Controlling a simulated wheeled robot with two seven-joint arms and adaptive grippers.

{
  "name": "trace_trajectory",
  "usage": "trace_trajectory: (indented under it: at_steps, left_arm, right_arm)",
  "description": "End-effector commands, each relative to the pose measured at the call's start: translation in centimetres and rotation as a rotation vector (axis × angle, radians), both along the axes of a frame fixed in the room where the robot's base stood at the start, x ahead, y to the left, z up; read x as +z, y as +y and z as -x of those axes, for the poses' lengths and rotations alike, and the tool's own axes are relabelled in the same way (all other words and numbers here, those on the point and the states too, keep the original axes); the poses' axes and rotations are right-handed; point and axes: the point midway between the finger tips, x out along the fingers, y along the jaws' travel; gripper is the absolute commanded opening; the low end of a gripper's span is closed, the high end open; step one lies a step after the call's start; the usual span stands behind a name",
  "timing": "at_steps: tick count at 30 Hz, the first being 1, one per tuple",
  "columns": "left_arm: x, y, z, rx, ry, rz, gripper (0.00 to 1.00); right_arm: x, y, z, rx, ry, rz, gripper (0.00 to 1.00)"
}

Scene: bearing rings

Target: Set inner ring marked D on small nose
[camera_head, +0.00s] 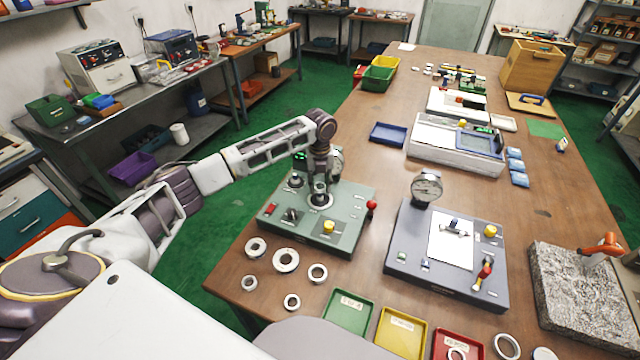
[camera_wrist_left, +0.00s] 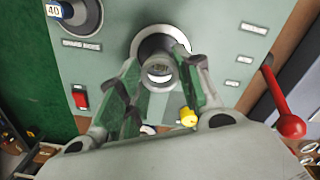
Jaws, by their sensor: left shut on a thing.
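My left gripper (camera_head: 320,196) reaches down onto the green-grey device (camera_head: 345,237). In the left wrist view its fingers (camera_wrist_left: 160,82) are closed around a small metal ring (camera_wrist_left: 158,75) at the device's round nose. A wider pale collar (camera_wrist_left: 150,44) surrounds the nose, and it also shows in the head view (camera_head: 313,203). The fingers hide part of the ring, and I cannot read a D on it. Whether the ring is fully seated cannot be told. My right gripper is not in view.
Several loose rings, among them a large ring (camera_head: 286,260), lie in front of the device. It carries a red ball lever (camera_head: 371,205) and a yellow knob (camera_head: 328,227). A grey gauge device (camera_head: 447,255) stands to the right. Green (camera_head: 348,312) and yellow (camera_head: 401,333) trays lie nearer.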

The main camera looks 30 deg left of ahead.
Motion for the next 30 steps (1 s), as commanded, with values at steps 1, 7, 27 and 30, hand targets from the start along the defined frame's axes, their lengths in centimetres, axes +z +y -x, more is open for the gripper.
trace_trajectory:
  at_steps: [1, 7, 27, 30]
  left_arm:
    - [0.0, 0.0, 0.0, 0.0, 0.0, 0.0, 0.1]
    - [0.0, 0.0, 0.0, 0.0, 0.0, 0.0, 0.1]
    - [-0.8, 0.0, 0.0, -0.001, -0.001, 0.001, 0.1]
    - [-1.0, 0.0, 0.0, -0.001, -0.001, 0.001, 0.1]
  right_arm:
    - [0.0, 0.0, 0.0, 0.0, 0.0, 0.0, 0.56]
    - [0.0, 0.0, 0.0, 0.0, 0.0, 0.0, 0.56]
    - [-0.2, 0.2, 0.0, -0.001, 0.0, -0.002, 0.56]
    - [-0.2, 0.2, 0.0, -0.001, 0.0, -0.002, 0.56]
